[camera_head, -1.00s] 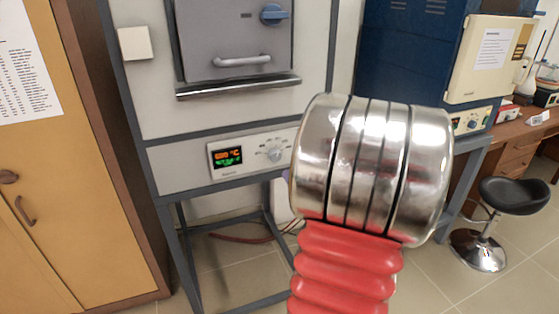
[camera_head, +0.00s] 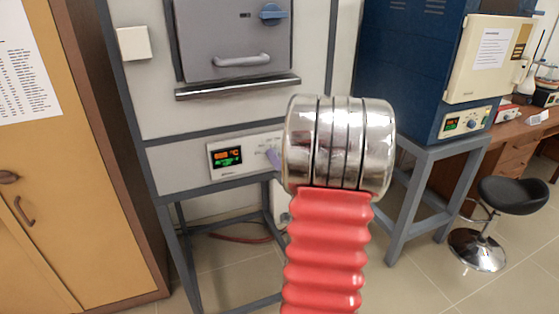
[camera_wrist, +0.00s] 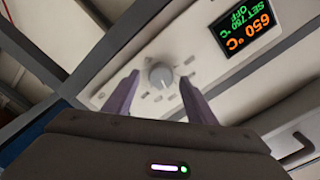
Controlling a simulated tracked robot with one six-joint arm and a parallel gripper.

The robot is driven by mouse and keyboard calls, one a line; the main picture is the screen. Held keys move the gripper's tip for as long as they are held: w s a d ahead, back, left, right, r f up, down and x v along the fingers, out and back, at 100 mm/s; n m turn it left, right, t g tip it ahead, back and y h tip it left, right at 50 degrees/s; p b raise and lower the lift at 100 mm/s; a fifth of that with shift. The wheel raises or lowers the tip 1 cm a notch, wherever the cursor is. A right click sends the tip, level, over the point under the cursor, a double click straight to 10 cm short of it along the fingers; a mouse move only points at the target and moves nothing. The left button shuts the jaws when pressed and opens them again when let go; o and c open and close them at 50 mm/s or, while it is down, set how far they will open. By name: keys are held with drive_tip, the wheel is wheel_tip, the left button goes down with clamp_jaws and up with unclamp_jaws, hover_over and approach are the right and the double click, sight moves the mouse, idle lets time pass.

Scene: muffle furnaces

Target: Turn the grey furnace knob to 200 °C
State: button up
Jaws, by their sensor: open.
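The grey furnace (camera_head: 155,90) stands ahead with its control panel below the door. In the wrist view the round grey knob (camera_wrist: 160,74) sits on the pale panel, with dial marks around it; its exact setting is too small to read. My gripper (camera_wrist: 158,80) is open, its two purple fingers one on each side of the knob in the picture; contact cannot be told.
A blue furnace (camera_head: 408,70) on a grey stand (camera_head: 418,190) is to the right, with a black stool (camera_head: 512,195) beyond it. A wooden cabinet (camera_head: 80,210) stands at the left. The furnace door handle (camera_head: 242,60) juts out above the panel.

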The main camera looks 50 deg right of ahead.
drive_tip(key=shift+w+d, duration=0.35)
drive_tip(key=shift+w, duration=0.2)
drive_tip(key=shift+c, duration=0.5)
drive_tip(key=c, duration=0.9)
drive_tip(key=shift+s+d, duration=0.1)
drive_tip(key=shift+d, duration=0.1)
drive_tip(key=shift+c, duration=0.2)
drive_tip(key=shift+a, duration=0.15)
